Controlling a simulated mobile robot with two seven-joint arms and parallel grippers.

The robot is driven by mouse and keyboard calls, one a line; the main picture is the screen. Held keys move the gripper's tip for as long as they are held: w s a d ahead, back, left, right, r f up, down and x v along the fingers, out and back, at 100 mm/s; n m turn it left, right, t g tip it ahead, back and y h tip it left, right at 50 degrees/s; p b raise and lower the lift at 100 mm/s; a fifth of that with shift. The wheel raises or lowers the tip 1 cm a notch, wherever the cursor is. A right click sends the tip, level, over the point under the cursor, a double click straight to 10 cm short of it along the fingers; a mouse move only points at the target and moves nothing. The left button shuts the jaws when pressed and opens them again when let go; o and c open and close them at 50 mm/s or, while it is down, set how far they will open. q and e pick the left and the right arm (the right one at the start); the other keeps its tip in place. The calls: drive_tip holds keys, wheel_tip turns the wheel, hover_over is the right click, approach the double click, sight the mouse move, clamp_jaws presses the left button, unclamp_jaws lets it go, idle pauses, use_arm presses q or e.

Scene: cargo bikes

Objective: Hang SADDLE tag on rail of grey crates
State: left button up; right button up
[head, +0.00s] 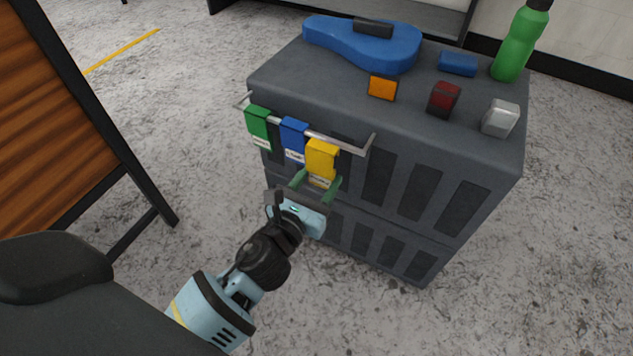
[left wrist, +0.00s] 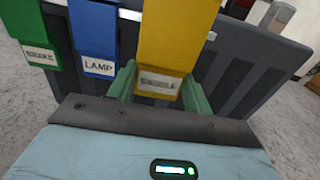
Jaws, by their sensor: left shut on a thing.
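The yellow SADDLE tag (head: 321,158) is at the right part of the metal rail (head: 338,141) on the side of the grey crates (head: 395,115). In the left wrist view the yellow tag (left wrist: 168,38) hangs upright with a blurred white label. My left gripper (head: 316,187) is shut on its lower part, with a green finger on each side; the fingers also show in the left wrist view (left wrist: 158,92). The tag covers part of the rail, so I cannot tell whether it is hooked on. My right gripper is not in view.
A green BRAKE tag (head: 257,122) and a blue LAMP tag (head: 294,137) hang left of the yellow one. A wooden-panelled thing (head: 50,110) stands at left.

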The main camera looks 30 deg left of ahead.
use_arm(q)
drive_tip(key=shift+w, duration=1.1)
drive_tip(key=shift+w+d+f+b, duration=0.1)
drive_tip(key=shift+w+f+b, duration=0.35)
drive_tip(key=shift+w+b, duration=0.25)
drive_tip(key=shift+w+f+b, duration=0.45)
drive_tip(key=shift+w, duration=0.35)
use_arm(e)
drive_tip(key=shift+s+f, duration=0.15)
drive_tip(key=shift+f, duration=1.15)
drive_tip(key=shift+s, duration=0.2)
use_arm(q)
drive_tip(key=o, duration=1)
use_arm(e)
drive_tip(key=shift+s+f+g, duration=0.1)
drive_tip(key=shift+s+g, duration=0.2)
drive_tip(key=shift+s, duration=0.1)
